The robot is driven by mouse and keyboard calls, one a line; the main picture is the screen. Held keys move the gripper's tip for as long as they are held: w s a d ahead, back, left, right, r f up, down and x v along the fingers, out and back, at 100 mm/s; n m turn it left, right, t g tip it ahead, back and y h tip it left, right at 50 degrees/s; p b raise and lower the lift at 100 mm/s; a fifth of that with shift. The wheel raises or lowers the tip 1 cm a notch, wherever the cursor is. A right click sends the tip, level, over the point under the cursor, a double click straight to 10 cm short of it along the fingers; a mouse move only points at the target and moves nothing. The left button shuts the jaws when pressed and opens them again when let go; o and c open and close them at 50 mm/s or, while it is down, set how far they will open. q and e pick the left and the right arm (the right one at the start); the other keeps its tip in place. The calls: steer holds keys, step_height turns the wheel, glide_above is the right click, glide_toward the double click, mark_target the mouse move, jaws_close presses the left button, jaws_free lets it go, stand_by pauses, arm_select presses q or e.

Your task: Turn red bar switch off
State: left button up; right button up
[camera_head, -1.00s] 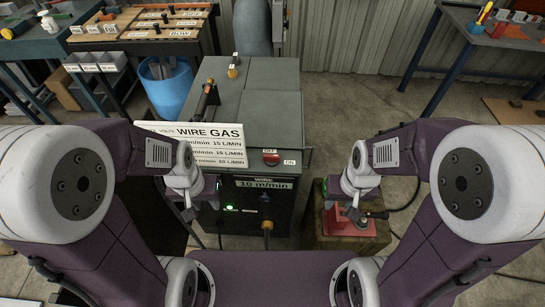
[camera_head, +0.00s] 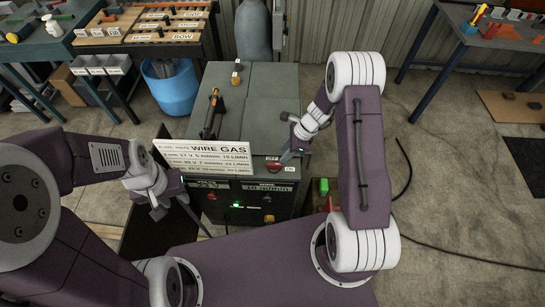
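The grey welding machine (camera_head: 275,97) stands in front of me. The red bar switch (camera_head: 273,163) sits near the right front edge of its top, small and partly hard to make out, with a white ON label (camera_head: 289,168) to its right. My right gripper (camera_head: 286,157) is just above and beside the switch, pointing down at it; I cannot tell whether it touches, and its finger gap is too small to judge. My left gripper (camera_head: 168,210) hangs left of the machine's front, away from the switch; its fingers are not clear enough to tell their opening.
A white WIRE GAS chart (camera_head: 203,158) stands on the machine's left front. A torch handle (camera_head: 211,110) lies behind it. A blue bin (camera_head: 170,88) is at the back left. Workbenches stand at the back left and right.

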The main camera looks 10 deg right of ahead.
mark_target(275, 163)
steer(key=p+x, duration=0.1)
steer(key=x, duration=0.8)
steer(key=shift+f, duration=0.1)
steer(key=shift+w, duration=0.1)
jaws_close()
